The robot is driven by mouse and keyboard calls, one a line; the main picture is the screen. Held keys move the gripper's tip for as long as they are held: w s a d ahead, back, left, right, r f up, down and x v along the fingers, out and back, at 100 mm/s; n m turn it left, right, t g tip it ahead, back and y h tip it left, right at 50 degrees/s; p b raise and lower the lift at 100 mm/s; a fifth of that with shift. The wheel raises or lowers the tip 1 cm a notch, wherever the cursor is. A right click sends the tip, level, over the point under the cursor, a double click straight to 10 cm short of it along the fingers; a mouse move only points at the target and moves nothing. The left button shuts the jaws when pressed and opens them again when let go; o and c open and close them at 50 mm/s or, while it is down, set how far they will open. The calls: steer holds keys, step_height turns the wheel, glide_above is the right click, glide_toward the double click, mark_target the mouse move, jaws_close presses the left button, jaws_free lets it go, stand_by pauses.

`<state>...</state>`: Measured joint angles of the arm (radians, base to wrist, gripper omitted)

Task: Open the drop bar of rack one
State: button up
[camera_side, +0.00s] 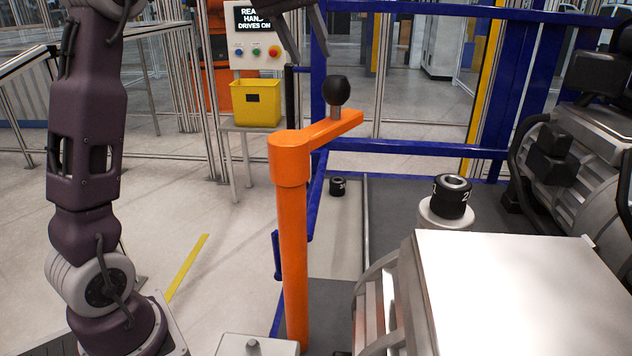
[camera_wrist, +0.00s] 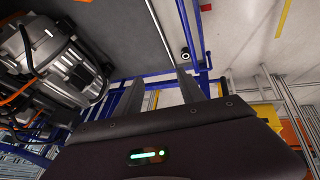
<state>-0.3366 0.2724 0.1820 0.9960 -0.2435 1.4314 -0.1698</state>
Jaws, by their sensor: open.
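My gripper (camera_side: 313,58) is open and empty at the top of the side view, pointing down. Its two fingers also show apart in the wrist view (camera_wrist: 160,76). Below it in the side view, an orange post (camera_side: 292,250) carries an orange arm (camera_side: 325,130) with a black ball knob (camera_side: 336,90) on a short stem. The fingertips appear above the knob, apart from it. Blue rack framing (camera_side: 420,148) stands behind, and shows in the wrist view (camera_wrist: 200,55). A thin grey bar (camera_side: 366,215) lies beyond the post. No label tells which piece is rack one's drop bar.
A large grey machine (camera_side: 590,140) and a pale block (camera_side: 510,285) fill the right side. A black numbered cylinder (camera_side: 453,197) stands on a pale support; another (camera_side: 338,186) is on the floor. A yellow bin (camera_side: 256,103) sits below a button panel (camera_side: 256,40).

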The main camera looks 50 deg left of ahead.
steer(key=w+a+f+n, duration=0.2)
steer(key=w+a+f, duration=0.55)
steer(key=a, duration=0.35)
glide_toward(317, 182)
steer(key=x, duration=0.2)
steer(key=shift+y, duration=0.4)
steer(key=x, duration=0.7)
steer(key=shift+w+d+f, duration=0.1)
steer(key=shift+d+f, duration=0.05)
steer(key=shift+d, duration=0.1)
jaws_close()
